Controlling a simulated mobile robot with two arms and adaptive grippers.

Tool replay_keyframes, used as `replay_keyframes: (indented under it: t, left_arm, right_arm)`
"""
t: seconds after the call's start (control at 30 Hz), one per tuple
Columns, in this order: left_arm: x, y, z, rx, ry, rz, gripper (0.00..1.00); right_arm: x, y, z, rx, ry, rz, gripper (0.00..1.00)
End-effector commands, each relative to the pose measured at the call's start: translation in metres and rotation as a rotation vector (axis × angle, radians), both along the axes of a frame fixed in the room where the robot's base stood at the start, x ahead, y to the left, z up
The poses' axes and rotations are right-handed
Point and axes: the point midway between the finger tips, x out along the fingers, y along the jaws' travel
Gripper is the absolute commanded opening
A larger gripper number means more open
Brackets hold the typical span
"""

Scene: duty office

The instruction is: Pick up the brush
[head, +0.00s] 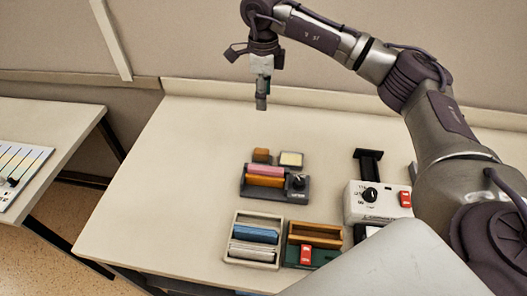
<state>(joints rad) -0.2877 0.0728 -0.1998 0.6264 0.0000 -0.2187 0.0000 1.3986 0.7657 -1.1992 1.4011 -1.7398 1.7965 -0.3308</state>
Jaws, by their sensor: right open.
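My right gripper (262,101) hangs pointing down above the back of the table, behind the small items and apart from them. It is open, with nothing seen between its fingers. I cannot tell for certain which item is the brush. A small orange-brown block (261,155) and a cream-topped pad (291,160) lie behind a dark holder (258,194) with a pink roll (266,170), an orange roll (265,181) and a knob. My left gripper is not in view.
A grey bin (232,236) holds blue and grey pieces. A wooden-rimmed box (315,229) with a red piece stands beside it. A white dial unit (376,216) and a black stand (368,160) are to the right. The table's (170,185) left side is clear.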

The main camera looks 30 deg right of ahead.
Motion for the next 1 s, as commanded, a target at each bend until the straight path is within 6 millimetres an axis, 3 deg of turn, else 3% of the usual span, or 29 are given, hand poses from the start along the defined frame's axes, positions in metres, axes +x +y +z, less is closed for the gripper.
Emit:
replay_keyframes:
  t: [0.1,0.27,0.43,0.63,1.0]
  left_arm:
    - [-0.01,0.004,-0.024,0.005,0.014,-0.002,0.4]
    - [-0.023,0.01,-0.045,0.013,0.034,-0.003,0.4]
    - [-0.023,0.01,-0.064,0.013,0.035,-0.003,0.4]
    - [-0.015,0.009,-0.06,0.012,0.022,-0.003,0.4]
    - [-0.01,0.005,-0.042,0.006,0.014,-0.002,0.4]
  right_arm:
    - [0.0,0.001,-0.023,0.001,-0.001,0.001,0.56]
    - [0.0,0.001,-0.044,0.001,-0.001,0.001,0.56]
    - [0.0,0.001,-0.062,0.001,-0.001,0.001,0.56]
    - [-0.001,0.001,-0.075,0.0,0.002,0.0,0.56]
    - [-0.001,0.001,-0.14,0.001,0.003,0.0,0.56]
